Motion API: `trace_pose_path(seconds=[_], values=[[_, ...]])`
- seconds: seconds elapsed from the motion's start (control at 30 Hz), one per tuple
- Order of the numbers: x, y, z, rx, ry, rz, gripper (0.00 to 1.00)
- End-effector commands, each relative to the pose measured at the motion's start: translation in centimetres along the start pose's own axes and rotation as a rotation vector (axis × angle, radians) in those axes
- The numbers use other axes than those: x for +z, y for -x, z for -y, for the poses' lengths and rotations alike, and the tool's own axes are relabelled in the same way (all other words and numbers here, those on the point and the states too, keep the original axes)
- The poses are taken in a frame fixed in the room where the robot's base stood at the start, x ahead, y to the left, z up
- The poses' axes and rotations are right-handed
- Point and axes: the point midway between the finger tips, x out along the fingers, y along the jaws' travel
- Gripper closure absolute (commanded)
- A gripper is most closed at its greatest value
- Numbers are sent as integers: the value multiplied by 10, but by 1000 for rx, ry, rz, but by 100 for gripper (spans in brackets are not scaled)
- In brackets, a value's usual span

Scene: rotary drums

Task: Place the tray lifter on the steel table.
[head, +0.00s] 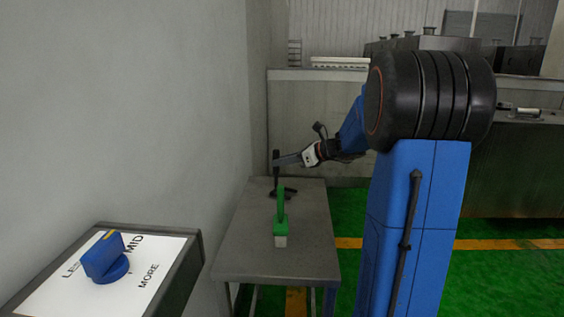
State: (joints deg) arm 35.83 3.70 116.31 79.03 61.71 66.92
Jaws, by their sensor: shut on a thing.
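The steel table (250,250) stands in the middle of the head view, against the grey wall. My gripper (278,161) is over the table's far part and points left. It is shut on the upright handle of a dark tool (276,172), which I take to be the tray lifter. The tool stands about upright, with a dark wider part at its lower end close to the tabletop. I cannot tell whether it touches the table.
A box with a blue knob (105,260) on a white panel stands at the front left. The grey wall runs close along the table's left side. Bare tabletop shows around the green tool. Metal equipment (520,160) stands at the back right.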

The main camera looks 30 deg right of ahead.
Motion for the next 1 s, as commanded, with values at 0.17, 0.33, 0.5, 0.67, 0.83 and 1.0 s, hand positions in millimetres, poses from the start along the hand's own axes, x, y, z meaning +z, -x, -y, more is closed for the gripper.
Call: trace_pose_path(seconds=[0.17,0.33,0.5,0.67,0.83,1.0], values=[[-3,-1,0,0,0,0,78],[-2,-1,0,0,0,0,61],[-2,-1,0,0,0,0,61],[1,5,1,-2,0,1,61],[1,30,1,-4,1,1,61],[0,62,1,-4,1,1,61]])
